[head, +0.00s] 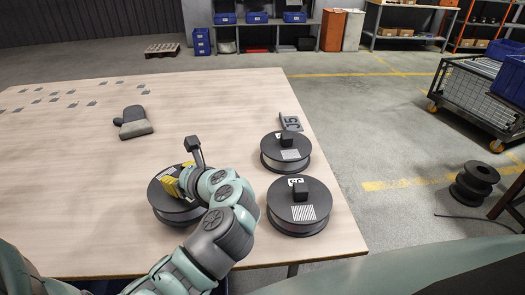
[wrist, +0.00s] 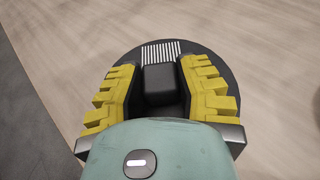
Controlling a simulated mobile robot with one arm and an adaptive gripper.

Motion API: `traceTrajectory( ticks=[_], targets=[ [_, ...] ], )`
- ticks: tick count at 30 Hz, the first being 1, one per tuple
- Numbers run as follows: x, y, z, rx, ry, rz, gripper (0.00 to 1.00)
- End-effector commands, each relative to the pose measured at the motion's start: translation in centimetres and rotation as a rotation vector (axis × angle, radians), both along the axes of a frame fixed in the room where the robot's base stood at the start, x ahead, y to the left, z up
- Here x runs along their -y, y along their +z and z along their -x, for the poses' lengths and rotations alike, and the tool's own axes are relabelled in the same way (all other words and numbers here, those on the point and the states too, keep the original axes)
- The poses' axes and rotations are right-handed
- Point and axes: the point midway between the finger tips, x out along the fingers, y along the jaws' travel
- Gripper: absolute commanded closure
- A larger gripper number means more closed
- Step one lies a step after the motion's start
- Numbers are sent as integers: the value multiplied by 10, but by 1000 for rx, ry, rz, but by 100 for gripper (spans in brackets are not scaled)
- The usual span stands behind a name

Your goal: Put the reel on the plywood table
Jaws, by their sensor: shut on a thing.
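The plywood table (head: 70,185) fills the left and middle of the head view. A dark grey reel (head: 163,204) is at its near part, partly hidden by my arm. My gripper (head: 177,186), with yellow fingers, is above the reel. In the wrist view, the fingers of my gripper (wrist: 160,72) are shut on the black block on top of the reel (wrist: 207,54), which has a striped label. The reel looks level and over the tabletop. I cannot tell whether its underside touches the wood.
Two similar reels, a nearer one (head: 298,213) and a farther one (head: 284,158), stand near the table's right edge with a grey bracket (head: 290,122) behind. A grey glove (head: 133,122) and several small flat pieces (head: 70,104) lie farther back. The table's left middle is clear.

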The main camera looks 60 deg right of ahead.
Motion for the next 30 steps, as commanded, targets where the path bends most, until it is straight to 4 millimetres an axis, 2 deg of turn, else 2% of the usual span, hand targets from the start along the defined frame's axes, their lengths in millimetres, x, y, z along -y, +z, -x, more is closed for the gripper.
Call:
traceTrajectory(
  ticks=[6, 18, 19, 24, 30],
  targets=[
    [0, -31, 0, 2, 2, -3, 100],
    [0, -35, -1, 3, 1, 0, 100],
    [0, -36, 0, -1, 1, 0, 61],
    [0, -36, 0, -1, 1, -1, 44],
    [0, -36, 0, -1, 1, -2, 42]
  ],
)
